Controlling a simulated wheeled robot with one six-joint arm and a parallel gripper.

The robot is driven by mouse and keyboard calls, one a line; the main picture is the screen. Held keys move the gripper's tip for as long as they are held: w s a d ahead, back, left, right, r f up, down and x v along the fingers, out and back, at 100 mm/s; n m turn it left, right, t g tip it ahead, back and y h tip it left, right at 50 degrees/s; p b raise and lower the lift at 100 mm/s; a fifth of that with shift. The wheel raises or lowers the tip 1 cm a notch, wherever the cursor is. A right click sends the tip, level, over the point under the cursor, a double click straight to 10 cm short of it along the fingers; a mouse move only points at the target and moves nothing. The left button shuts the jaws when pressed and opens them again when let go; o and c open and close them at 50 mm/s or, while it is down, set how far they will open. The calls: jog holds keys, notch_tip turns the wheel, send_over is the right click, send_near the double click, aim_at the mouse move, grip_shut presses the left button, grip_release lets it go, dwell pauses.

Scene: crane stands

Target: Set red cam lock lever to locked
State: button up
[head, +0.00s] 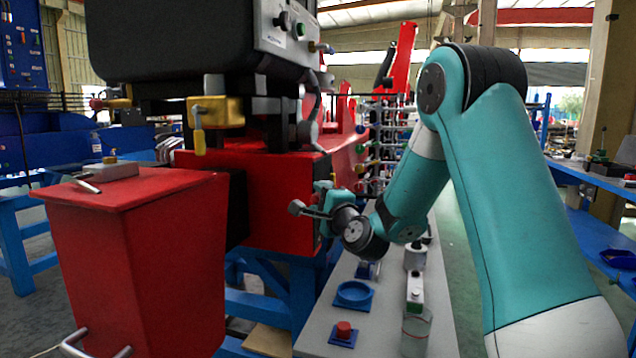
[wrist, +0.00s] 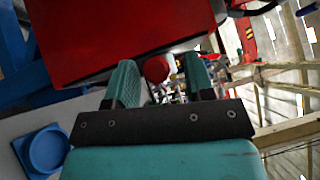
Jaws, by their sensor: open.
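A rounded red knob (wrist: 157,69) shows between my fingers in the wrist view, beside the lower edge of a large red block. It may be the end of the red cam lock lever; its shaft and the lock position cannot be made out. My gripper (wrist: 161,80) is open, with one teal finger on each side of the knob in the picture; contact is not visible. In the head view my gripper (head: 325,193) is at the right end of the red block (head: 278,205), partly hidden by my wrist. A grey rod with a dark knob (head: 296,207) juts left beside it.
A red pedestal (head: 140,255) stands at left. A black housing (head: 185,45) overhangs the block.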

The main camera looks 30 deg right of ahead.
jog(key=shift+w+d, duration=0.1)
jog(key=shift+w, duration=0.6)
jog(key=shift+r, duration=0.1)
grip_shut()
